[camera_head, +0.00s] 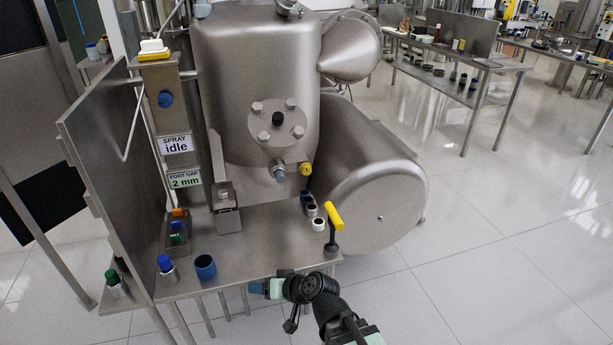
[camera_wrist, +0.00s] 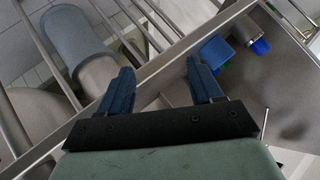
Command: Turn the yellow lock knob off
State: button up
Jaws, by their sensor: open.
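Two yellow parts show in the head view, and I cannot tell for certain which is the lock knob. A small yellow knob (camera_head: 305,168) sits on the front of the steel separator (camera_head: 262,90). A yellow T-shaped handle (camera_head: 334,216) stands on a dark post at the right front corner of the steel bench. My gripper (camera_head: 256,287) is below and in front of the bench's front edge, apart from both. In the wrist view my gripper (camera_wrist: 161,82) has its two blue fingers spread with nothing between them. Neither yellow part shows there.
The steel bench (camera_head: 245,262) carries a blue cup (camera_head: 205,267), a blue-capped bottle (camera_head: 167,270) and small dark and white cups near the handle. A steel panel (camera_head: 115,160) stands at left. Signs read "SPRAY idle" and "FOOT GAP 2 mm". Floor at right is clear.

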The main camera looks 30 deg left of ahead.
aim_at(307, 172)
jog(key=a+r+y, duration=0.1)
jog(key=a+r, duration=0.3)
jog(key=w+m+t, duration=0.2)
jog(key=w, duration=0.2)
jog(key=w+a+m+t, duration=0.1)
jog(key=w+m+t, duration=0.1)
jog(key=w, duration=0.3)
jog(key=w+m+t, duration=0.1)
jog(key=w+t, duration=0.3)
jog(key=w, duration=0.1)
jog(key=shift+a+m, duration=0.3)
jog(key=shift+m, duration=0.1)
jog(key=w+d+r+m+t, duration=0.1)
jog(key=w+m+t, duration=0.1)
jog(key=w, duration=0.1)
jog(key=w+d+r+m+t+h, duration=0.1)
jog(key=w+m+t, duration=0.1)
jog(key=w+t, duration=0.1)
jog(key=w+r+m+t, duration=0.1)
jog(key=w+m+t, duration=0.1)
jog(key=w+t, duration=0.1)
jog(key=shift+w+d, duration=0.4)
jog(key=shift+w, duration=0.4)
jog(key=shift+w+d+r+m+t+h, duration=0.35)
jog(key=shift+w+m+t+h, duration=0.2)
jog(key=shift+t, duration=0.25)
jog(key=x, duration=1.3)
jog(key=shift+w+a+r, duration=0.15)
jog(key=shift+a, duration=0.05)
